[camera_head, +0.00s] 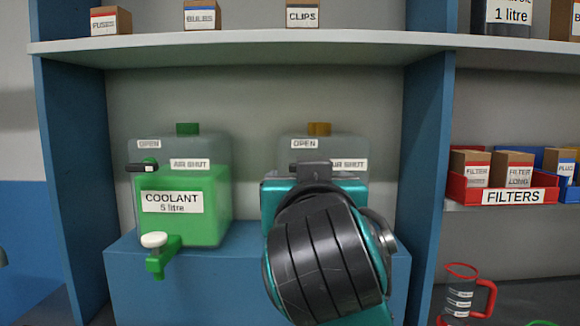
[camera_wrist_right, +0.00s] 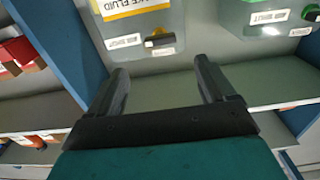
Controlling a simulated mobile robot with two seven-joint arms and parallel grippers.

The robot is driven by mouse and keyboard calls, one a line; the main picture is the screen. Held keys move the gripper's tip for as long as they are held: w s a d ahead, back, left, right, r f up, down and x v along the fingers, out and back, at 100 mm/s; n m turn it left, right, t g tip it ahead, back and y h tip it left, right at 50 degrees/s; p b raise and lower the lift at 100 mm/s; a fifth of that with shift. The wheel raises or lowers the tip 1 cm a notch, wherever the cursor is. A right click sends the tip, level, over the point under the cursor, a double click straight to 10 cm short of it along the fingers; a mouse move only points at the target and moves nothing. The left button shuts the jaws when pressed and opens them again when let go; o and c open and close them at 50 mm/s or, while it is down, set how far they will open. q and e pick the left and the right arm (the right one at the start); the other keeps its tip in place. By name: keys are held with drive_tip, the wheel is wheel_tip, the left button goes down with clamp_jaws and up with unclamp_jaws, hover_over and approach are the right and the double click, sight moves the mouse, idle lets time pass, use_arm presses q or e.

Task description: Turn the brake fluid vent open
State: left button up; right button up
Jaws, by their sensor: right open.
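The brake fluid container (camera_head: 330,146) is a grey translucent tank with an orange cap (camera_head: 319,129), on a blue stand; my right arm hides most of its front. Its vent (camera_wrist_right: 160,38) shows in the right wrist view, which is upside down, as a small dark lever with a yellowish part. It lies beside the AIR SHUT label (camera_wrist_right: 123,41) and near the OPEN label (camera_wrist_right: 164,52). My right gripper (camera_wrist_right: 161,70) is open and empty, its fingers apart on either side of the vent in that view. Contact is not visible. My left gripper is out of view.
A coolant container (camera_head: 205,212) stands to the left, with a black vent lever (camera_head: 139,167) and a green tap (camera_head: 163,255). Blue uprights (camera_head: 427,170) flank the bay and a shelf (camera_head: 250,46) runs above.

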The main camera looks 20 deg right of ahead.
drive_tip(key=x, duration=0.9)
drive_tip(key=shift+w, duration=0.25)
drive_tip(key=shift+d+f, duration=0.1)
drive_tip(key=shift+c, duration=0.4)
drive_tip(key=c, duration=1)
